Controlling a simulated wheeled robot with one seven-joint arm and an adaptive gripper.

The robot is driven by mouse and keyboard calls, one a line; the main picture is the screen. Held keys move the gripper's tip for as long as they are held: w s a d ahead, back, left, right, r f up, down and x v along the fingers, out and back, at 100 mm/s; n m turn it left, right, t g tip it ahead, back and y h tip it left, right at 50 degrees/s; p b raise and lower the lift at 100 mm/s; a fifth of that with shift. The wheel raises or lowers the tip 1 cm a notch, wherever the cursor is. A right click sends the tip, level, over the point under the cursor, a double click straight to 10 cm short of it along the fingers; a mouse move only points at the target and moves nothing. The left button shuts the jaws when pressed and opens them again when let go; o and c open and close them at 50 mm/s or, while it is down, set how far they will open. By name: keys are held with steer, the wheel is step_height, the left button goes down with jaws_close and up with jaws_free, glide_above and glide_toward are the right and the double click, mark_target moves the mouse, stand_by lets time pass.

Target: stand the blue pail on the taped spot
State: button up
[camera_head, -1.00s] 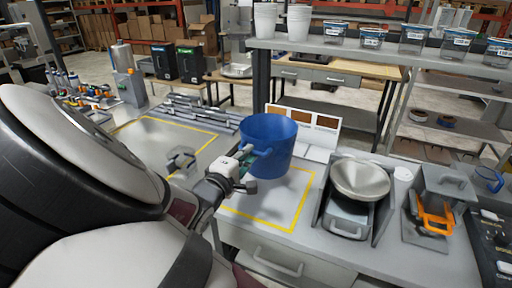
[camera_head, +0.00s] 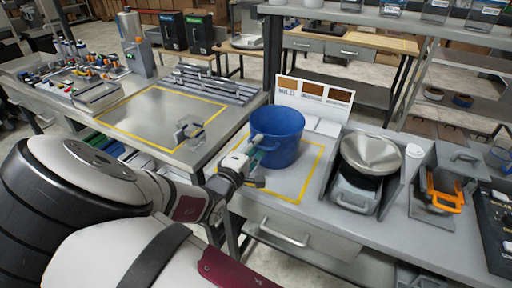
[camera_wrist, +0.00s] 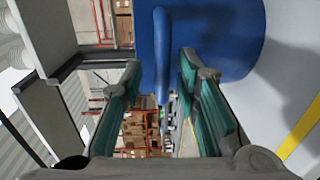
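The blue pail (camera_head: 277,138) stands upright on the counter, inside the yellow tape outline (camera_head: 290,203), toward its back left part in the head view. Its blue side handle faces my gripper. My gripper (camera_head: 252,166) is at the pail's left side. In the wrist view, my gripper (camera_wrist: 160,110) has its two teal-padded fingers spread apart, with the handle (camera_wrist: 162,55) between them and gaps on both sides. The pail's wall (camera_wrist: 225,40) fills the top of that view. The pail hides the back left of the outline.
A scale with a metal bowl (camera_head: 370,153) stands right of the outline. A panel with brown swatches (camera_head: 312,98) stands behind the pail. Another taped area (camera_head: 150,112) on the left table holds a small grey object (camera_head: 188,131). A gap separates the two tables.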

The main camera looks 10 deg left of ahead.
steer(key=v, duration=1.2)
steer(key=shift+p, duration=0.3)
steer(key=shift+r, duration=0.1)
steer(key=w+d+r+m+g+y, duration=0.2)
steer(key=w+r+m+g+y, duration=0.1)
steer(key=w+m+g+y, duration=0.25)
steer(key=s+d+r+m+g+y, duration=0.2)
steer(key=s+d+r+y, duration=0.1)
steer(key=d+r, duration=0.4)
steer(key=s+d+r+m+g+y, duration=0.1)
steer(key=s+d+r+m+y, duration=0.2)
steer(key=r, duration=0.5)
steer(key=s+d+r+m+g+h, duration=0.1)
steer(key=s+d+h, duration=0.1)
steer(key=s+d, duration=0.7)
steer(key=s+d+r+m+g+h, duration=0.1)
steer(key=s+d+m+h, duration=0.1)
steer(key=s+d, duration=0.8)
steer(key=shift+r+h, duration=0.25)
steer(key=shift+h, duration=0.5)
